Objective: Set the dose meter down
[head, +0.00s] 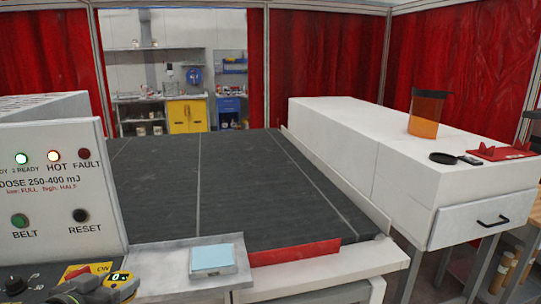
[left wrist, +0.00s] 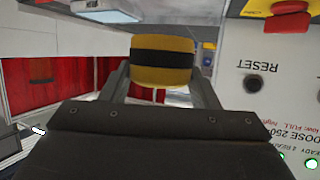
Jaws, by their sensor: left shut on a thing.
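The dose meter (head: 120,278), with a lit green display on a dark face, is at the bottom left of the head view. In the left wrist view it is a yellow round body with a black band (left wrist: 163,57). My left gripper (left wrist: 162,78) is shut on it, with one finger on each side. In the head view the left gripper (head: 98,287) is partly cut off by the bottom edge, in front of the control panel (head: 50,190). My right gripper is not in view.
A light blue pad (head: 212,259) lies on the pale ledge (head: 172,257) before the dark conveyor belt (head: 210,180). A red strip (head: 294,253) edges the belt. A white cabinet (head: 340,140) at right carries an orange-filled cup (head: 426,115) and a black round item (head: 443,158).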

